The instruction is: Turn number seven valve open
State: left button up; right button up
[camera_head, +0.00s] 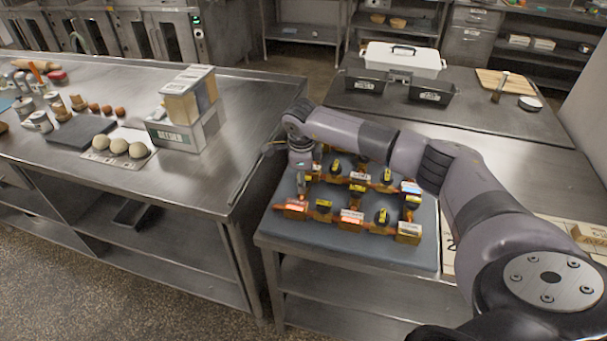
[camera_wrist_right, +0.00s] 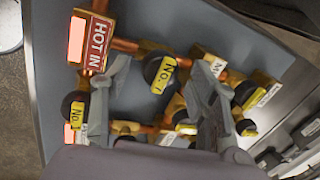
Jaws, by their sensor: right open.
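A copper pipe manifold with several black round valves with yellow labels lies on a blue-grey mat (camera_head: 340,238). My right gripper (camera_head: 303,182) points down over the manifold's back left part. In the right wrist view the gripper (camera_wrist_right: 158,68) is open, with one finger on each side of a black valve (camera_wrist_right: 153,66). Its yellow label reads "No." and a digit that looks like 7 or 1. I cannot tell whether the fingers touch it. Another "No." valve (camera_wrist_right: 76,117) sits left of the left finger, its digit hidden. My left gripper is not in view.
A red "HOT IN" tag (camera_wrist_right: 91,42) is beside the left finger. A steel counter (camera_head: 225,170) with dough balls and a container stands left of a narrow gap. Black bins (camera_head: 432,92) and a white box (camera_head: 405,57) stand behind the manifold.

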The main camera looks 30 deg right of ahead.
jog(key=shift+d+f, duration=0.1)
jog(key=shift+f, duration=0.45)
jog(key=c, duration=1.2)
jog(key=shift+o, duration=0.2)
